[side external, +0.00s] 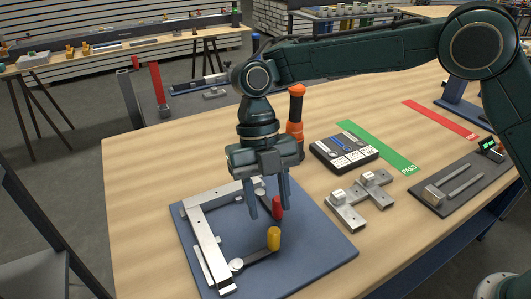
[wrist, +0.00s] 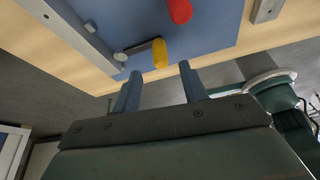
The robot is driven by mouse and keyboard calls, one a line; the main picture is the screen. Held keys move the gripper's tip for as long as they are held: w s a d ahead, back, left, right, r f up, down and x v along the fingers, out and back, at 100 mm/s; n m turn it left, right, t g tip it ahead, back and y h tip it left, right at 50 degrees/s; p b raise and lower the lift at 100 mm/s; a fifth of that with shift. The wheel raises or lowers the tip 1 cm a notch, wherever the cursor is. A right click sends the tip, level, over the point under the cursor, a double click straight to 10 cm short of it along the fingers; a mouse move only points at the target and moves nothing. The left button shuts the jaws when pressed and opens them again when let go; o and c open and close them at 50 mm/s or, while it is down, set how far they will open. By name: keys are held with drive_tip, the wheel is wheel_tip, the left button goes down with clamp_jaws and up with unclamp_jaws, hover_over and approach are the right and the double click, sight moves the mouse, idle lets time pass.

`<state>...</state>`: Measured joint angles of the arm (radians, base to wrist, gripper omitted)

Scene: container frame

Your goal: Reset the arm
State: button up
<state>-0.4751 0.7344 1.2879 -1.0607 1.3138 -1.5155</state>
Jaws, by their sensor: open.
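My gripper (side external: 268,212) is open, pointing down over the blue base plate (side external: 320,252), with nothing between its fingers. The fingers also show in the wrist view (wrist: 160,68), apart and empty. A metal frame (side external: 205,232) lies on the plate. A toggle clamp with a red handle (side external: 277,207) stands close to the fingers, partly behind them in the side view. A second clamp with a yellow handle (side external: 274,238) is just nearer the camera. Both the yellow handle (wrist: 160,53) and the red handle (wrist: 180,11) show beyond the fingertips in the wrist view. I cannot tell whether the fingers touch a handle.
An orange-topped dark tool (side external: 296,105) stands behind my gripper. A black case (side external: 343,150), metal bracket pieces (side external: 348,212), a green PASS strip (side external: 382,147), a red strip (side external: 440,119) and a gauge fixture (side external: 455,185) lie to the right. The table's left front is clear.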

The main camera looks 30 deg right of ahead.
drive_tip(key=shift+r, duration=0.1)
idle(0.3)
drive_tip(key=s+d+r+m+t+y, duration=0.1)
drive_tip(key=s+d+r+m+t, duration=0.2)
drive_tip(key=d+r+m, duration=0.5)
drive_tip(key=s+d+r+m+t+y, duration=0.1)
drive_tip(key=s+d+r+m+t, duration=0.15)
drive_tip(key=d+r+m, duration=0.6)
drive_tip(key=s+d+f+m+t+h, duration=0.1)
drive_tip(key=s+d+f+m+t, duration=0.1)
drive_tip(key=s+d+m, duration=0.5)
drive_tip(key=s+d+f+m+t+h, duration=0.1)
drive_tip(key=s+d+f+m+t, duration=0.1)
drive_tip(key=s+d+m, duration=0.4)
drive_tip(key=s+f+m, duration=0.1)
drive_tip(key=m, duration=0.4)
drive_tip(key=shift+d+f+h, duration=0.15)
drive_tip(key=shift+d+h, duration=0.15)
drive_tip(key=shift+d, duration=0.05)
